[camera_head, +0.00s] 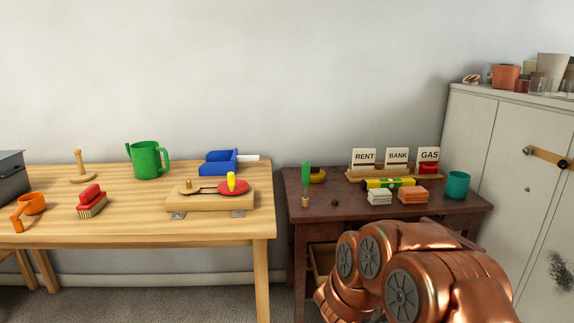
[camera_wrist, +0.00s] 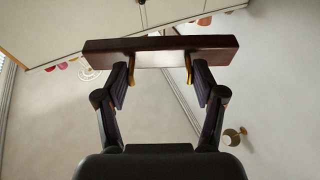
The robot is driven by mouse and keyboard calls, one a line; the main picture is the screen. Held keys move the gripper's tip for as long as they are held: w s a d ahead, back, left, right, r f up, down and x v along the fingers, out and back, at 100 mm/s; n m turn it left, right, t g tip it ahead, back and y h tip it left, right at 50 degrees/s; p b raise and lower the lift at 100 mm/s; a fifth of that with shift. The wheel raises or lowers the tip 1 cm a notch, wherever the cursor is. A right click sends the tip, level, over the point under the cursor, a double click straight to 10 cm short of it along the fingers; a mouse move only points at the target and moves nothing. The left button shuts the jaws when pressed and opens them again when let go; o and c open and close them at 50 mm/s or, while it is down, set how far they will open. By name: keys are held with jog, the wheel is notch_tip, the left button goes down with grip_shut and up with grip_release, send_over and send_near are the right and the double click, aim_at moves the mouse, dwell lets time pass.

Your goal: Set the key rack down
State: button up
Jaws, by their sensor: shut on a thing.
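The key rack (camera_wrist: 225,48) is a dark brown wooden bar with brass-coloured hooks, seen in the wrist view. It lies crosswise at the tips of my gripper (camera_wrist: 160,72), which is shut on it, with one finger on each side. What lies beneath the rack is hard to tell; only pale walls or panels show around it. In the head view my copper arm (camera_head: 420,270) fills the lower right, and the gripper and rack are out of sight.
A dark brown table (camera_head: 340,215) holds signs, a spirit level (camera_head: 388,183), a teal cup (camera_head: 457,184) and small stacks. A light wooden table (camera_head: 120,230) on the left holds a green jug (camera_head: 146,160) and tools. A grey cabinet (camera_head: 490,130) stands right, with a wooden peg rail (camera_head: 548,157) on its door.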

jog(key=w+a+f+n+t+y, duration=0.1)
jog(key=w+a+f+t, duration=0.1)
jog(key=a, duration=0.7)
jog(key=w+a+f+n+t+y, duration=0.1)
jog(key=w+a+f, duration=0.3)
jog(key=a, duration=0.6)
jog(key=shift+w+a+f+n+t+y, duration=0.3)
jog(key=shift+f+n+t, duration=0.1)
jog(key=shift+f+t, duration=0.45)
jog(key=shift+d+r, duration=0.1)
jog(key=shift+s+f+g, duration=0.15)
jog(key=shift+f+g, duration=0.1)
jog(key=w+r+n+t+y+p, duration=0.2)
jog(key=w+r+n+y+p, duration=0.1)
jog(key=r+p, duration=0.7)
jog(key=w+r+n+t+y+p, duration=0.3)
jog(key=w+r+y+p, duration=0.3)
jog(key=r, duration=0.9)
jog(key=w+r+n+t+y+p, duration=0.3)
jog(key=r+y+p, duration=0.4)
jog(key=r+p, duration=0.6)
jog(key=shift+w+r+n+y+p, duration=0.35)
jog(key=shift+w+n+p, duration=0.25)
jog(key=shift+w+p, duration=0.2)
jog(key=shift+f, duration=0.1)
